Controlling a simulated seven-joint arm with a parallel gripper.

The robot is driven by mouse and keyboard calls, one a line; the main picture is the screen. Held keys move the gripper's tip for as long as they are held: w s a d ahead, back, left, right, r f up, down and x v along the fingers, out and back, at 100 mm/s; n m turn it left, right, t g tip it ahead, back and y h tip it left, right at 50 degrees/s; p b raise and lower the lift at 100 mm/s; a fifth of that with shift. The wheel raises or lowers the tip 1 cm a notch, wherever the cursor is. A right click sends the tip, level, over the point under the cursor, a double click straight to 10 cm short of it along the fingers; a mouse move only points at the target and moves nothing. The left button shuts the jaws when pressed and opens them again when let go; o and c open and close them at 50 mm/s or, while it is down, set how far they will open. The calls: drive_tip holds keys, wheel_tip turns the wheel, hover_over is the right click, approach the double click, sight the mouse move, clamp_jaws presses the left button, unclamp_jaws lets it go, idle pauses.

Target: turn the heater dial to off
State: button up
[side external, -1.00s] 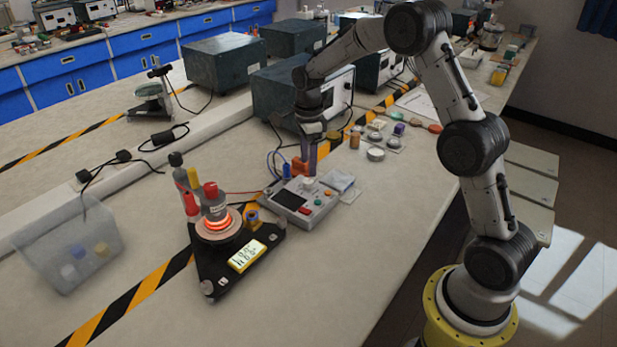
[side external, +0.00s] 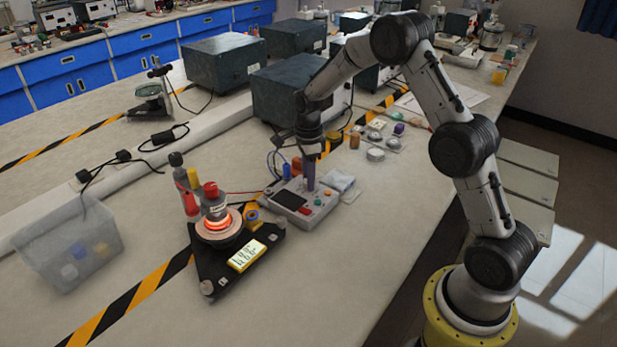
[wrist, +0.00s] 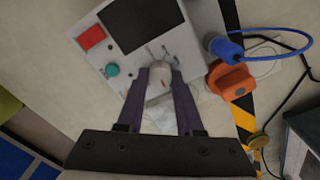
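The white heater dial (wrist: 159,84) sits on the top of a light grey control box (side external: 321,209). In the wrist view it lies between the two dark purple fingers of my gripper (wrist: 160,72). The fingers are apart, one on each side of the dial; whether they press on it I cannot tell. In the side view my gripper (side external: 310,184) is down at the box and hides the dial. The heater (side external: 219,226) glows orange on a black triangular base, with a grey, red-topped weight above it.
The box also carries a dark screen (wrist: 140,22), a red switch (wrist: 91,37) and a green button (wrist: 112,70). An orange plug (wrist: 230,79) and blue cable (wrist: 226,46) are close beside it. A clear bin (side external: 68,243) stands at left.

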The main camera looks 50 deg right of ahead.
clamp_jaws()
